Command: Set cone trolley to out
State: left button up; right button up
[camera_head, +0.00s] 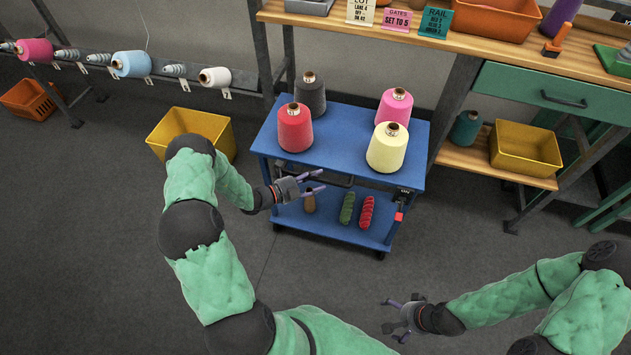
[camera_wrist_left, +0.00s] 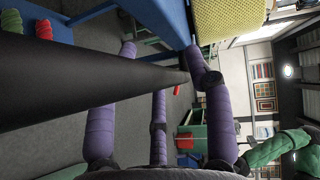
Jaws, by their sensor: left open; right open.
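My left gripper (camera_head: 318,182) is open at this handle. In the left wrist view a dark bar (camera_wrist_left: 90,80) passes between the spread purple fingers; I cannot tell if they touch it. My right gripper (camera_head: 388,315) is open and empty over the floor, lower right.
The trolley's lower shelf holds brown, green (camera_head: 347,208) and red skeins. A yellow bin (camera_head: 192,125) stands left of the trolley. The wooden workbench (camera_head: 440,45) is behind it, with a low shelf and yellow bin (camera_head: 525,150) at right. The floor in front is clear.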

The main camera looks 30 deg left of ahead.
pick_arm(q)
jog(key=shift+w+d, duration=0.15)
grip_shut()
jog(key=shift+s+d+p, duration=0.2)
jog(key=shift+s+p, duration=0.55)
jog(key=shift+s, duration=0.15)
